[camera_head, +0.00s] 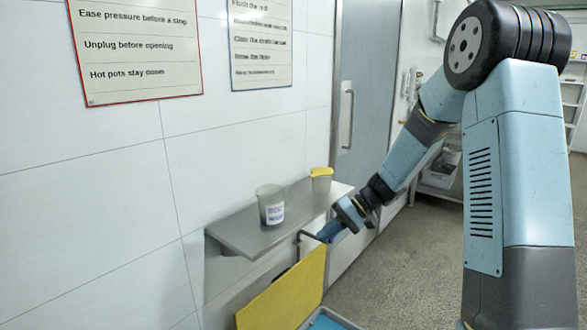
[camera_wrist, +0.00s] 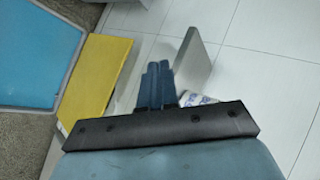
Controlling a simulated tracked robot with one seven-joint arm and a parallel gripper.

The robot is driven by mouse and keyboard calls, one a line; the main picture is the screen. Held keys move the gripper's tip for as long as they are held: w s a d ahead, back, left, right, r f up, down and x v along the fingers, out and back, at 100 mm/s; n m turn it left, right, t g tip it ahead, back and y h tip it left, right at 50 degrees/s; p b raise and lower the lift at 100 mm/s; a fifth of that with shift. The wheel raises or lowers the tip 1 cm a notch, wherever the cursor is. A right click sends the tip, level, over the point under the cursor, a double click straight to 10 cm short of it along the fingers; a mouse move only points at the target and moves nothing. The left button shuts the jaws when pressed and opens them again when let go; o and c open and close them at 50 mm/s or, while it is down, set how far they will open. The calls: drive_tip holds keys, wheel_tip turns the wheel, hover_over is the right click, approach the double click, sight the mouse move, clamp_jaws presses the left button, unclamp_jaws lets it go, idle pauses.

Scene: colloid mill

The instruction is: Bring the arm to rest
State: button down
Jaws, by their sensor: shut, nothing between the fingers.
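My gripper (camera_head: 327,233) is at the front right of a steel wall shelf (camera_head: 240,239), with its blue fingers pointing down and left. In the wrist view my gripper (camera_wrist: 157,68) shows its two fingers shut together with nothing between them. My arm comes down from the upper right of the head view, bent at a high elbow. I cannot tell whether the fingertips touch the shelf or the dark bent bar (camera_head: 307,235) beside them.
A clear labelled cup (camera_head: 270,204) and a yellow-topped container (camera_head: 321,179) stand on the shelf. A yellow panel (camera_head: 288,295) and a blue tray (camera_wrist: 38,55) are below. Behind are a tiled wall with two signs and a grey door (camera_head: 366,90). Open floor lies right of the shelf.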

drive_tip(key=s+d+r+m+t+h, duration=0.1)
drive_tip(key=s+d+r+t+h, duration=0.1)
drive_tip(key=s+r, duration=0.4)
drive_tip(key=s+d+r+m+t+h, duration=0.1)
drive_tip(key=s+d+r+t+h, duration=0.1)
drive_tip(key=s+d+r+h, duration=0.2)
drive_tip(key=s+d+r+t+h, duration=0.3)
drive_tip(key=s+d+r, duration=0.5)
drive_tip(key=s, duration=0.9)
drive_tip(key=shift+s+d+r+m+h, duration=0.15)
drive_tip(key=shift+r+m+h, duration=0.3)
drive_tip(key=shift+r, duration=0.25)
idle(0.7)
